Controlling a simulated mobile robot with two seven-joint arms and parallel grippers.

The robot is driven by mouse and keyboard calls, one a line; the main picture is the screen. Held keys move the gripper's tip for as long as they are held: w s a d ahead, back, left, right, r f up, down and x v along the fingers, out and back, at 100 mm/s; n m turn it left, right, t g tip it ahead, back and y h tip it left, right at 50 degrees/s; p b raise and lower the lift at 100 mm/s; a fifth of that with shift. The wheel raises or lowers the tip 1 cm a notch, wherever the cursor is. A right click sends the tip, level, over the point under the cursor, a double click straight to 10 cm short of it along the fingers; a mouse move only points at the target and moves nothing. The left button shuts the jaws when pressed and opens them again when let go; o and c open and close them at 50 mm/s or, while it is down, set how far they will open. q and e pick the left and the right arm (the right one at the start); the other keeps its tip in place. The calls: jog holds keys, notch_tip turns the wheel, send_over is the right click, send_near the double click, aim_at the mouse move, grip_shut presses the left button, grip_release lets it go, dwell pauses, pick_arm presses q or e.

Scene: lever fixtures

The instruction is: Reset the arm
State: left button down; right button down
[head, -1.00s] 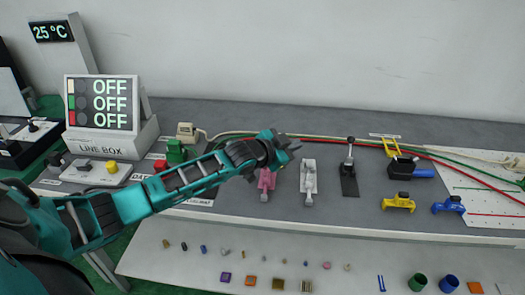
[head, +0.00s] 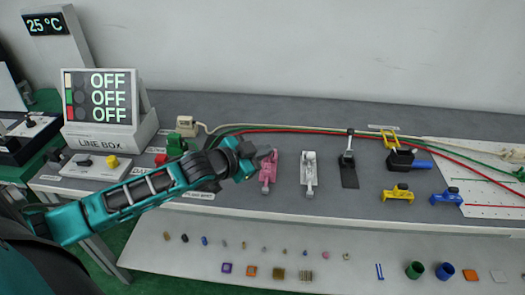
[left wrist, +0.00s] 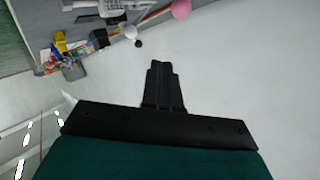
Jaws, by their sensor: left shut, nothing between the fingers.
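My left arm comes in from the left in the head view, and its gripper (head: 268,157) is over the bench beside the pink lever fixture (head: 268,174). In the left wrist view the fingers (left wrist: 162,72) are shut with nothing between them, against a pale background. A pink ball (left wrist: 181,8) shows at the top of the left wrist view. My right gripper is not in view.
A line box (head: 97,110) reading OFF three times stands at the left. A green connector (head: 176,145), yellow (head: 398,195) and blue (head: 446,196) clamps and a black-and-blue fixture (head: 405,160) sit on the bench. Small parts lie on the lower shelf (head: 180,262).

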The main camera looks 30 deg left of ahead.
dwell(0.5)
pick_arm(q)
jog(key=s+d+f, duration=0.2)
jog(key=s+f, duration=0.1)
jog(key=s+d+f+n, duration=0.1)
jog(key=s+d+f, duration=0.1)
jog(key=f, duration=0.1)
jog(key=s+d+f+n+g, duration=0.1)
jog(key=s+d+f, duration=0.2)
jog(key=shift+s+f, duration=0.3)
jog(key=s+d+f+n+g, duration=0.1)
jog(key=s+d+f, duration=0.1)
jog(key=s, duration=0.3)
jog(key=s+d+f+n+g+y, duration=0.1)
jog(key=s+d+f+n, duration=0.1)
jog(key=s, duration=0.4)
notch_tip(320, 180, down, 2)
jog(key=shift+s+d+f, duration=0.2)
jog(key=shift+d, duration=0.45)
